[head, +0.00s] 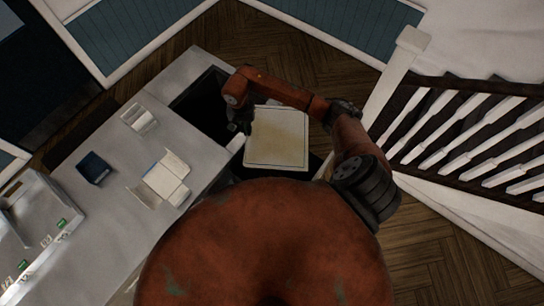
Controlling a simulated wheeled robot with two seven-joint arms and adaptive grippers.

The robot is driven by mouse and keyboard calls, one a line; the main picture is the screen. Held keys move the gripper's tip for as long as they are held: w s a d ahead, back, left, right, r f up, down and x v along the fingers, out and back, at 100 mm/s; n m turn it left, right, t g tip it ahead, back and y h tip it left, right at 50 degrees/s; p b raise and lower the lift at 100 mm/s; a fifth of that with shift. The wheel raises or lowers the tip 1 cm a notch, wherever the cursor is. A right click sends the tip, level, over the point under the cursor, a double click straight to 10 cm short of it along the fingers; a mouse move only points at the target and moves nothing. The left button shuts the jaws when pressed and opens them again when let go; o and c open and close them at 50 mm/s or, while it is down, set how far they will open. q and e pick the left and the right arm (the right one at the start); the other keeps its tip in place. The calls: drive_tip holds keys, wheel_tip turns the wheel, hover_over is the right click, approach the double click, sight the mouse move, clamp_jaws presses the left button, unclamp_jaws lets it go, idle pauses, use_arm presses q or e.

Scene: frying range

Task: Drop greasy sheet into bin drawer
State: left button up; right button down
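The greasy sheet (277,138), pale yellow with a light border and a thin dark outline, shows flat-on to the right of the counter. My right gripper (240,126) is dark and small, at the sheet's upper left edge. Its fingers are too small and dark to tell whether they are open or closed on the sheet. A dark recess (196,101) lies left of the gripper at the counter's edge, and more dark surface (236,163) shows under the sheet's lower left side. I cannot tell which of these is the bin drawer. My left gripper is out of view.
The grey counter (112,219) carries a dark blue box (94,168), an open white carton (163,181) and a small pale metal holder (139,118). A white stair railing (470,128) stands at the right. Wooden floor (300,58) is clear beyond the arm.

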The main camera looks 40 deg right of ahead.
drive_tip(key=shift+f, duration=0.4)
drive_tip(key=c, duration=2.1)
unclamp_jaws()
drive_tip(key=shift+w+r, duration=0.1)
drive_tip(key=shift+r, duration=0.15)
drive_tip(key=r, duration=1.1)
drive_tip(key=shift+w+a+r, duration=0.15)
drive_tip(key=shift+a+r, duration=0.1)
drive_tip(key=shift+r, duration=0.05)
